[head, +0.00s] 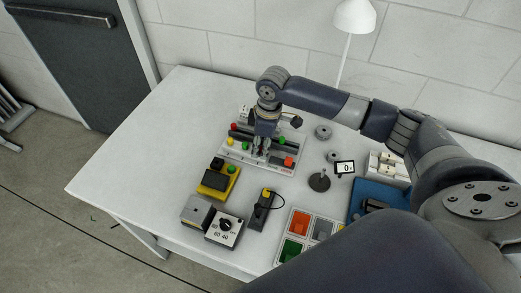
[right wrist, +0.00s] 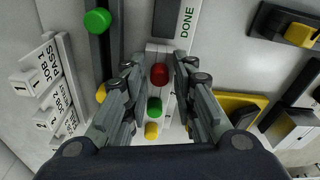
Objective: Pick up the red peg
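The red peg (right wrist: 159,75) shows from above in the right wrist view, in a row on a light strip with a green peg (right wrist: 155,105) and a yellow peg (right wrist: 152,130). My right gripper (right wrist: 160,66) is open, its fingers on either side of the red peg with a gap showing. I cannot tell how far below the fingertips it is. In the head view my right gripper (head: 261,152) points down over the peg board (head: 230,156) and hides part of it. A red piece (head: 230,141) also shows at the board's left end. My left gripper is not in view.
Another green peg (right wrist: 98,20) stands on a dark rail. A yellow-and-black box (head: 217,181), a dial box (head: 224,230) and a black device with a yellow top (head: 262,205) stand nearer. Coloured bins (head: 280,248) and a blue mat (head: 360,190) lie right. The table's left is clear.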

